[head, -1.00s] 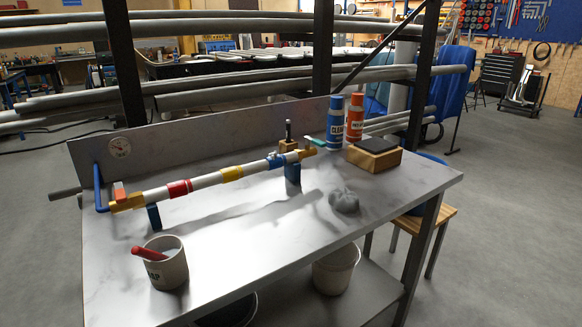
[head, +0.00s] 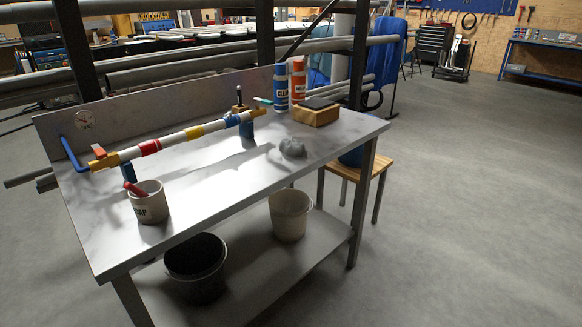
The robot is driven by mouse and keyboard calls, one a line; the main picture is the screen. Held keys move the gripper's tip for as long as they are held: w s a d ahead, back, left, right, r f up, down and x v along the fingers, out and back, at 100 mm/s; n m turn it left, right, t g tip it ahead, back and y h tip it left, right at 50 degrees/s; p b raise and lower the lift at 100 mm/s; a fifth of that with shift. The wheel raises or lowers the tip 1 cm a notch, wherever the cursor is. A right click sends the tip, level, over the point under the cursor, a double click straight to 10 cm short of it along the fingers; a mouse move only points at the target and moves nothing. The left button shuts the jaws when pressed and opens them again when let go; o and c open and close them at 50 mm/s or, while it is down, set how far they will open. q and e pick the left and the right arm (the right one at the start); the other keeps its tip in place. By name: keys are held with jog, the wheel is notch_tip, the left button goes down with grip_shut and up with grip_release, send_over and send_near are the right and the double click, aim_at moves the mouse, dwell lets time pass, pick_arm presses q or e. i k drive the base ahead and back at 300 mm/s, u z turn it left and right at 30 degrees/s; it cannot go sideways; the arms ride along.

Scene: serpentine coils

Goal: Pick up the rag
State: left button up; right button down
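The rag (head: 292,148) is a small crumpled grey bundle. It lies on the metal workbench (head: 215,187) in the head view, right of the middle and in front of a wooden block. Nothing covers it and nothing touches it. Neither of my grippers shows in the head view.
A striped pipe (head: 172,140) on blue supports runs along the bench. A white cup (head: 149,203) with a red handle stands front left. A blue bottle (head: 281,90), an orange bottle (head: 298,82) and a wooden block (head: 316,114) stand behind the rag. Two buckets (head: 290,214) (head: 196,270) sit on the lower shelf. A stool (head: 372,172) stands right.

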aim_at(292, 147)
jog(key=u, duration=0.85)
jog(key=k, duration=0.25)
jog(key=z, duration=2.2)
jog(key=i, duration=1.3)
jog(key=u, duration=0.9)
jog(key=i, duration=0.95)
jog(key=u, duration=0.9)
